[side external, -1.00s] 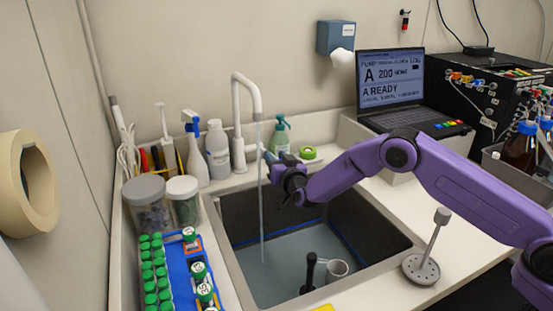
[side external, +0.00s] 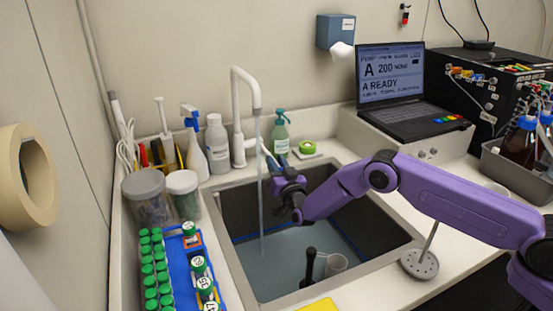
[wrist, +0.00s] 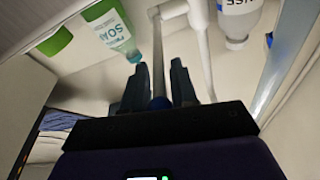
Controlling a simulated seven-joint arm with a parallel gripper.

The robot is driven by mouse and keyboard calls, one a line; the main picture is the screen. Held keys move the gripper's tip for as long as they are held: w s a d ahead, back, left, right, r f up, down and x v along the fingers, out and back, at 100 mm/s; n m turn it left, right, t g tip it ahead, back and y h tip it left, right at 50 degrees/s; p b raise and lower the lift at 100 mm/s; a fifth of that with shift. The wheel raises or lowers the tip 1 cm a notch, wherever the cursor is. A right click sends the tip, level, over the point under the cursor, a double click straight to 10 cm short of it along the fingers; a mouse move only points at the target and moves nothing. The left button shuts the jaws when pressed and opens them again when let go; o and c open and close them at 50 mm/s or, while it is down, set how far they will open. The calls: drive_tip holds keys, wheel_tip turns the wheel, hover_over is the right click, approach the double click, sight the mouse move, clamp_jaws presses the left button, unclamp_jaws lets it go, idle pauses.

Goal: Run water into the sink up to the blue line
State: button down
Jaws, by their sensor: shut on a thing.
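The white tap (side external: 236,115) stands behind the sink (side external: 230,252), and a thin water stream (side external: 261,195) falls from its spout into the basin. Grey-blue water (side external: 285,265) covers the bottom. The blue line (side external: 345,238) runs along the dark inner walls, with the water surface close to it; I cannot tell the exact gap. My gripper (side external: 272,164) is at the tap's side, above the back of the sink. In the wrist view my gripper (wrist: 160,82) is shut on the tap lever (wrist: 158,65), whose blue end shows between the fingers.
A wash bottle (side external: 217,140) and spray bottle (side external: 194,150) stand left. A round-based stand (side external: 419,264) is at right.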

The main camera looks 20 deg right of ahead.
drive_tip(key=shift+f, duration=0.1)
drive_tip(key=c, duration=1.1)
unclamp_jaws()
drive_tip(key=shift+c, duration=0.2)
drive_tip(key=shift+s, duration=0.1)
drive_tip(key=v, duration=1.2)
